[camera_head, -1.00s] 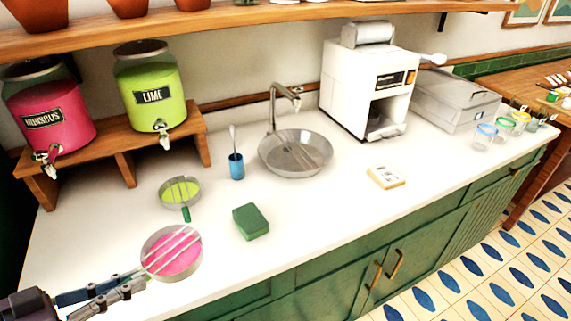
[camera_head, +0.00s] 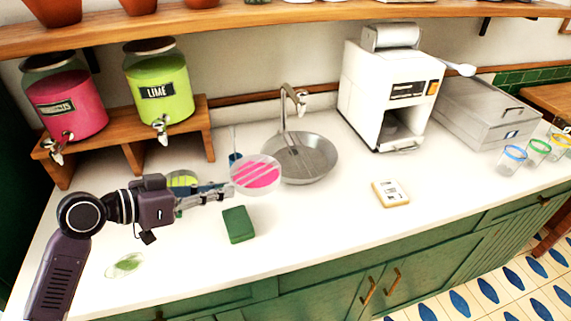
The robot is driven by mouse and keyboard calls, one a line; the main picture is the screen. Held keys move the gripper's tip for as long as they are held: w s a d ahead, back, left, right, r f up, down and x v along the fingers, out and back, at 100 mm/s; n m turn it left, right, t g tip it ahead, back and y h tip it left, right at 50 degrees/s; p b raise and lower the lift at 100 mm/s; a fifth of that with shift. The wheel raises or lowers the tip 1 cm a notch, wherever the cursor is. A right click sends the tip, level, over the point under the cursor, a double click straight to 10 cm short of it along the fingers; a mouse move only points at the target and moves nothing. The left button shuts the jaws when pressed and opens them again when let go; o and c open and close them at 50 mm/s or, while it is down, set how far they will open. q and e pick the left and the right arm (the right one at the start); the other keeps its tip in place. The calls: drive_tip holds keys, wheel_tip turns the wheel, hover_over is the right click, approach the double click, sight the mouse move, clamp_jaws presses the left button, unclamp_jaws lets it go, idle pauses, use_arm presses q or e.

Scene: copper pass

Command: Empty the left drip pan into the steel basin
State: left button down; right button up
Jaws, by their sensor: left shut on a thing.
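My left gripper (camera_head: 222,192) is shut on the near drip pan (camera_head: 256,175), a round pan with pink liquid and bars across its top. It holds the pan above the counter, roughly level, at the left front side of the steel basin (camera_head: 322,158). In the picture the pan's right edge overlaps the basin's left rim. The basin is round and stands under the tap (camera_head: 290,100). A second pan with green liquid (camera_head: 183,180) is partly hidden behind my left gripper. My right gripper is not in view.
A blue cup (camera_head: 235,158) is mostly hidden behind the held pan. A green sponge (camera_head: 239,225) lies in front. A pale green patch (camera_head: 125,265) is on the counter at left. Hibiscus (camera_head: 68,105) and lime (camera_head: 158,90) dispensers stand behind.

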use_arm(q)
drive_tip(key=w+a+r+n+t+y+p, duration=0.1)
drive_tip(key=w+a+r+n+p, duration=0.1)
drive_tip(key=w, duration=0.9)
drive_tip(key=w+a+r+n+t+y+p, duration=0.2)
drive_tip(key=w+p, duration=0.2)
drive_tip(key=w, duration=0.7)
drive_tip(key=shift+a+r+y, duration=0.3)
drive_tip(key=shift+r, duration=0.1)
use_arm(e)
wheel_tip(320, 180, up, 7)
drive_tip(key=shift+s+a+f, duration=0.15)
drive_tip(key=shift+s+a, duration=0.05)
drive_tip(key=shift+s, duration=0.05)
use_arm(q)
drive_tip(key=shift+w, duration=0.1)
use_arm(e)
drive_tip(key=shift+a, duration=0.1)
